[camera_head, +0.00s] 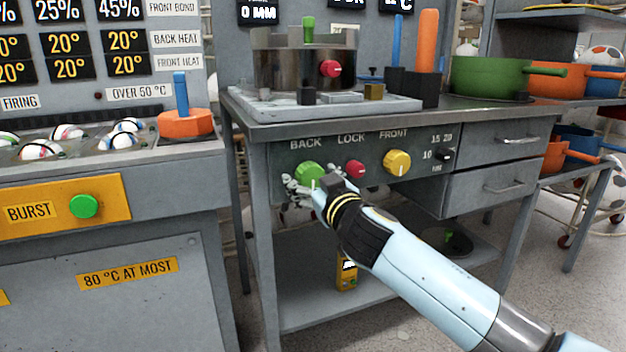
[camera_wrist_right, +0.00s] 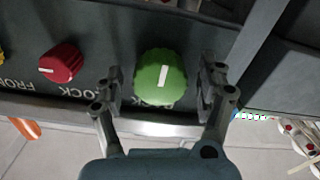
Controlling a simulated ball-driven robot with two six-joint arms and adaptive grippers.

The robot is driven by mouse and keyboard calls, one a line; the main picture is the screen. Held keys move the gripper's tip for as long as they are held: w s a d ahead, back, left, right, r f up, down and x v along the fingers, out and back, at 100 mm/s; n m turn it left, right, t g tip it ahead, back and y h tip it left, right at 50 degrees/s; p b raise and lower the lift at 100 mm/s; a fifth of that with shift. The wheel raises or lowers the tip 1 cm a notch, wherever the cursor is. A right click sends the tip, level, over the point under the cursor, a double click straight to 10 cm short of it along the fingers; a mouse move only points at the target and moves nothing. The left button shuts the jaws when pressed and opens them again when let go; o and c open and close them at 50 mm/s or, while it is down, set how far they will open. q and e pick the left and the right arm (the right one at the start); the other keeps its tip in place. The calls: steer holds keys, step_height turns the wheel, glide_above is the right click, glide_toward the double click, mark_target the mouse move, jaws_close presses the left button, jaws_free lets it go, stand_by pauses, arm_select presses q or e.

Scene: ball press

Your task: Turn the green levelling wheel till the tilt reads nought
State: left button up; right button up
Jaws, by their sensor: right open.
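A round green wheel (camera_head: 309,173) with a white mark sits under the word BACK on the bench's front panel. It fills the middle of the right wrist view (camera_wrist_right: 161,77), its mark nearly upright there. My right gripper (camera_head: 312,187) is at the wheel, and in the wrist view its open fingers (camera_wrist_right: 160,86) stand on either side, with gaps showing. I cannot tell whether either finger touches it. In the head view the fingers hide part of the wheel. No reading labelled tilt can be made out. My left gripper is not in view.
A red LOCK knob (camera_head: 355,169) is close beside the wheel, with a yellow FRONT knob (camera_head: 397,162) farther right. The bench top (camera_head: 262,113) overhangs the panel and carries a metal press (camera_head: 290,71). A lower shelf (camera_head: 300,309) lies below. A green BURST button (camera_head: 84,206) is left.

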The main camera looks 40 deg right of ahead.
steer(key=c, duration=1.2)
steer(key=shift+n, duration=0.4)
